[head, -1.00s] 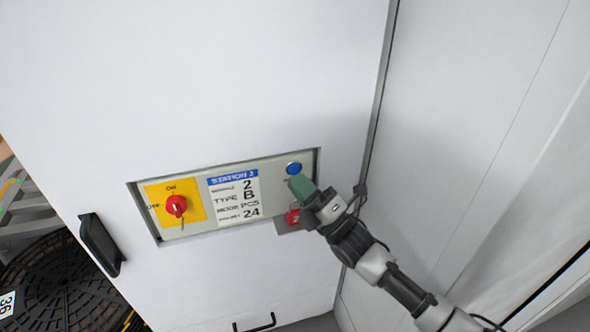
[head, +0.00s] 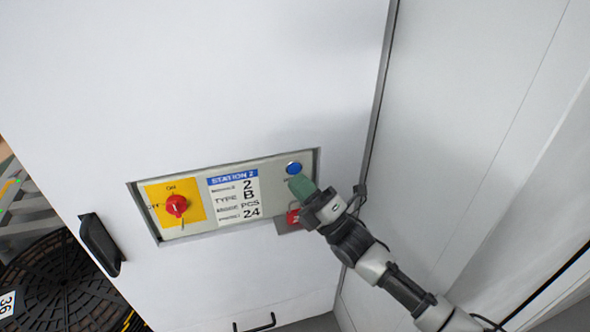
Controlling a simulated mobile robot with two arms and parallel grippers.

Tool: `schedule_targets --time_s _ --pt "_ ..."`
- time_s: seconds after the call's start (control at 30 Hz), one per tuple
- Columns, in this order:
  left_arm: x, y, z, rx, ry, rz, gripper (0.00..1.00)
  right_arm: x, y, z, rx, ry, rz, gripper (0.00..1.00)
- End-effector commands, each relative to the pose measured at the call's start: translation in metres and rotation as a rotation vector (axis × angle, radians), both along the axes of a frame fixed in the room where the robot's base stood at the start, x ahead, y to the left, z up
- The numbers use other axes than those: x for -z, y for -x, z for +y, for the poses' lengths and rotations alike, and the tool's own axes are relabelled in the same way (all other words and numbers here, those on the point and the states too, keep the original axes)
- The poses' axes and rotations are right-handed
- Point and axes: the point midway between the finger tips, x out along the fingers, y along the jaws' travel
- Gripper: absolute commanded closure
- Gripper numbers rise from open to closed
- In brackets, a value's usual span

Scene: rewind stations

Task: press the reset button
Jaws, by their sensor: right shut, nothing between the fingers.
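A round blue button (head: 294,168) sits at the upper right of the control panel (head: 270,182), which is set into a white cabinet door. The label beneath the button is mostly hidden by my gripper. My right gripper (head: 296,182) has green fingers, is shut and empty, and points up and left at the panel. Its tip shows just below the blue button; I cannot tell whether it touches the panel. My left gripper is not in view.
A red rotary switch (head: 177,206) on a yellow plate is at the panel's left. A station label (head: 235,195) is in the middle. A red part (head: 293,217) shows beside my gripper. A black handle (head: 100,245) juts out at lower left, near a black reel (head: 62,285).

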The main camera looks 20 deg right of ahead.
Motion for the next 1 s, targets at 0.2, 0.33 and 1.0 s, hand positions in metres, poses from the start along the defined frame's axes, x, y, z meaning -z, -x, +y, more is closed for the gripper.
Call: schedule_targets --time_s 0.2,0.33,1.0 --pt "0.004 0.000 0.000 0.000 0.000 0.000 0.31 0.000 -0.007 0.000 0.001 0.000 0.000 1.00" --pt "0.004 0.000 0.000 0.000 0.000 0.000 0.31 0.000 -0.008 0.000 0.001 0.000 0.000 1.00" --pt "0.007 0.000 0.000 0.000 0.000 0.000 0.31 0.000 -0.012 0.000 0.000 0.000 0.000 1.00"
